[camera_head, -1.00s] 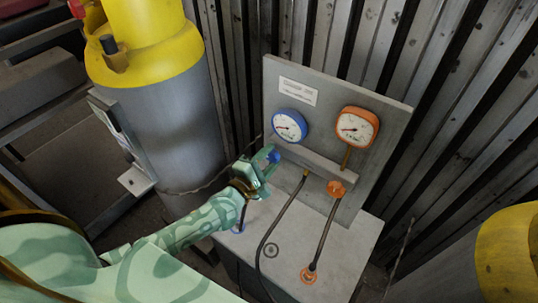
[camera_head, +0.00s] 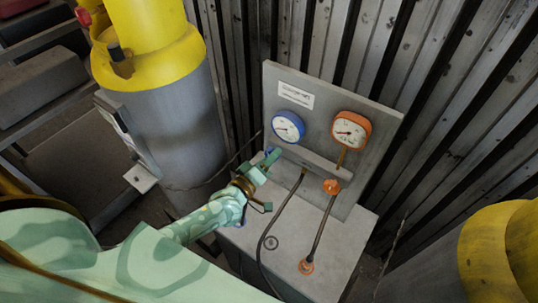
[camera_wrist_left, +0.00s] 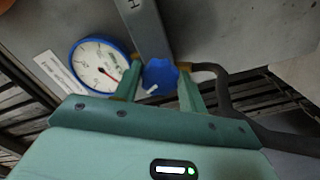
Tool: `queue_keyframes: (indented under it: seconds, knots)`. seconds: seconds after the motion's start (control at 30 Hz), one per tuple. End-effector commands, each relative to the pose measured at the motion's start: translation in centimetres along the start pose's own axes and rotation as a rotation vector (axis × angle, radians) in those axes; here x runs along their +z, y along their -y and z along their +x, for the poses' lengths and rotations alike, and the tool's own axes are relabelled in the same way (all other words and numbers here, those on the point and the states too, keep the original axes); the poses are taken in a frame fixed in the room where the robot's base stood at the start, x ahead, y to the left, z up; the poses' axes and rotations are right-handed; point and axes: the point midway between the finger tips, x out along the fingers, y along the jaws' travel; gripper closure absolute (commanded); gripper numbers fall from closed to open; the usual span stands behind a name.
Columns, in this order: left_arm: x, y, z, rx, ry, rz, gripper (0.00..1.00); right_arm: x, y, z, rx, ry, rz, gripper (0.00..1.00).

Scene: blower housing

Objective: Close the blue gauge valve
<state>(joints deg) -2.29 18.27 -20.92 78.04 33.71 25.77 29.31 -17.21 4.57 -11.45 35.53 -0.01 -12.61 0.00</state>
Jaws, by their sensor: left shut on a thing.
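The blue gauge valve is a round lobed knob (camera_wrist_left: 160,75) with a white mark, below the blue-rimmed gauge (camera_head: 287,127) on the grey panel. In the left wrist view the knob sits between the two green fingers of my left gripper (camera_wrist_left: 161,88), which is shut on it. In the head view my left gripper (camera_head: 271,158) reaches the left end of the panel's grey bar and hides most of the knob. The blue-rimmed gauge also shows in the left wrist view (camera_wrist_left: 98,66). My right gripper is in neither view.
An orange gauge (camera_head: 350,131) and orange valve knob (camera_head: 331,187) are to the right. Dark hoses (camera_head: 284,217) run down over the grey box top (camera_head: 343,235). A yellow-topped grey cylinder (camera_head: 170,115) stands left; another yellow object (camera_head: 500,255) is at lower right.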

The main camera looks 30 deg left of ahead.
Motion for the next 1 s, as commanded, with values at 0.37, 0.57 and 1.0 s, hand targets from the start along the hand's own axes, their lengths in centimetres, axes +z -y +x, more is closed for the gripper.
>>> queue_keyframes:
  seconds: [0.37,0.57,1.0]
  knots:
    - [0.1,0.1,-0.1,-0.004,0.005,0.287,0.81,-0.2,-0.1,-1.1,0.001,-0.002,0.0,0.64]
    - [0.1,0.2,-0.1,-0.004,0.004,0.375,0.81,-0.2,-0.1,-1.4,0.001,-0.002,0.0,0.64]
    - [0.1,0.3,-0.1,-0.004,0.005,0.431,0.81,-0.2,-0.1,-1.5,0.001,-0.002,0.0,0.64]
